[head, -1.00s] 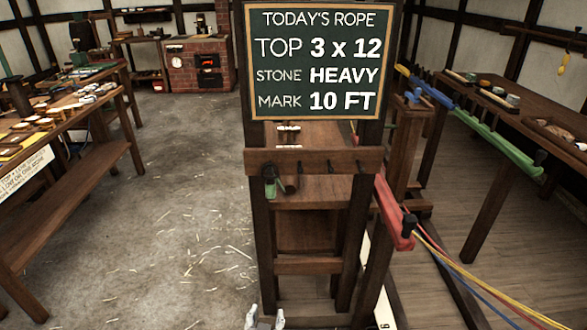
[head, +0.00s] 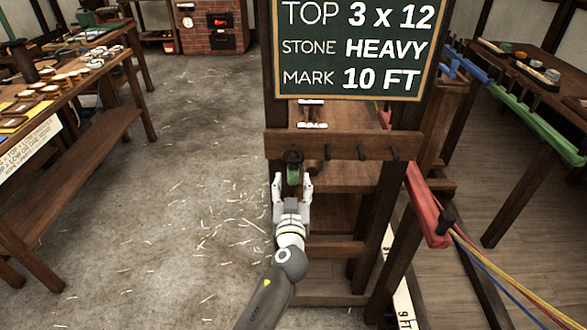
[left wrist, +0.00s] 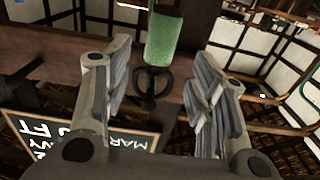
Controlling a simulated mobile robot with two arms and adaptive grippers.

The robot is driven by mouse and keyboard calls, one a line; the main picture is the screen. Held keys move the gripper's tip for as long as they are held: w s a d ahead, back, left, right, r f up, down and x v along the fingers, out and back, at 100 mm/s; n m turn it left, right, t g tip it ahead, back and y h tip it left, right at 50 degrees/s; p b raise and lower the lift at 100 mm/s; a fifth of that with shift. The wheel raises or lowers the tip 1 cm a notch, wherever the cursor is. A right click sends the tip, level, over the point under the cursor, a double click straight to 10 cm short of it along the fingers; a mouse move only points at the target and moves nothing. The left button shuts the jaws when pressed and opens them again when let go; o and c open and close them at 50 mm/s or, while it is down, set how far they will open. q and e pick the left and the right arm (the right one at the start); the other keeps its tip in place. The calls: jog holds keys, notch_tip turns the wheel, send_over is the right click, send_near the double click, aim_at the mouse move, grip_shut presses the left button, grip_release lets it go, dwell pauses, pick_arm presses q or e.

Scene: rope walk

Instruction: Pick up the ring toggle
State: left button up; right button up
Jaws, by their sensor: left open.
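The ring toggle, with a green body (head: 293,175) and a dark ring, hangs from the left end of a wooden peg rail (head: 345,146) below the chalkboard. In the left wrist view the green body (left wrist: 162,38) is at the top centre, and its dark ring (left wrist: 150,100) shows below it, between the fingers. My left gripper (head: 293,184) is open, with its fingers on either side of the toggle and just in front of it. I see no grip on it. My right gripper is not in view.
The chalkboard (head: 357,45) stands above the rail, which has several bare dark pegs to the right. A red beam (head: 428,205) with coloured ropes is at the right. A workbench (head: 75,85) stands at the left. The floor (head: 190,190) between is clear but for straw.

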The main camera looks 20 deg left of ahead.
aim_at(293, 173)
pick_arm(q)
jog(key=shift+w+r, duration=0.1)
jog(key=shift+w, duration=0.15)
jog(key=p+x, duration=0.1)
jog(key=x, duration=0.3)
jog(key=shift+p, duration=0.3)
jog(key=shift+w+a, duration=0.1)
jog(key=shift+w, duration=0.2)
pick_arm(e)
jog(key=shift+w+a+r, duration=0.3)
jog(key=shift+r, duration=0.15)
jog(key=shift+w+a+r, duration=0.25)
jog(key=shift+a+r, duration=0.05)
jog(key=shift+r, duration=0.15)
pick_arm(q)
jog(key=shift+c, duration=0.4)
jog(key=c, duration=1)
jog(key=shift+c, duration=0.2)
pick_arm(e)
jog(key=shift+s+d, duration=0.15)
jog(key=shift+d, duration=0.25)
